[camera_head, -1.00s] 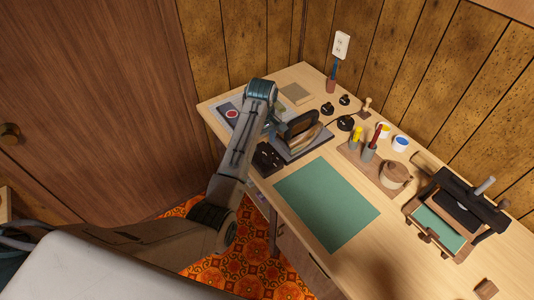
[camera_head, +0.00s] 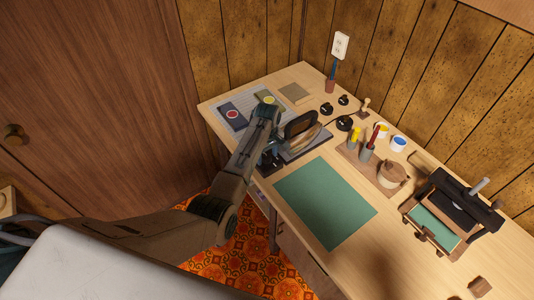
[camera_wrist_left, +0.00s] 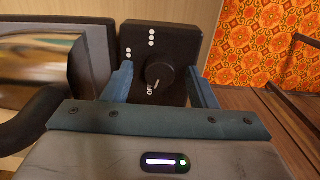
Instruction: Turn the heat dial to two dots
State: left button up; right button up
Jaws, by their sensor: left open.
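The heat dial is a round black knob (camera_wrist_left: 160,76) on a black control box (camera_wrist_left: 183,35). White dot groups, one of three dots and one of two, show above and left of the knob, and OFF is printed at its lower left. A short white mark on the knob sits on its lower side, near OFF. My left gripper (camera_wrist_left: 160,68) is open, with one blue finger on each side of the knob; I cannot tell if either touches it. In the head view my left gripper (camera_head: 268,158) is over the box, largely hiding it. My right gripper is not in view.
An iron (camera_head: 301,126) stands right beside the control box and also fills the left of the wrist view (camera_wrist_left: 50,62). A green mat (camera_head: 325,203) lies nearer on the table. Small pots and tools stand toward the wall. Orange patterned floor lies beyond the table edge.

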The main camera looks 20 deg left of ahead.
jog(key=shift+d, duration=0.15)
pick_arm(q)
jog(key=shift+c, duration=0.6)
jog(key=c, duration=0.8)
jog(key=shift+c, duration=0.2)
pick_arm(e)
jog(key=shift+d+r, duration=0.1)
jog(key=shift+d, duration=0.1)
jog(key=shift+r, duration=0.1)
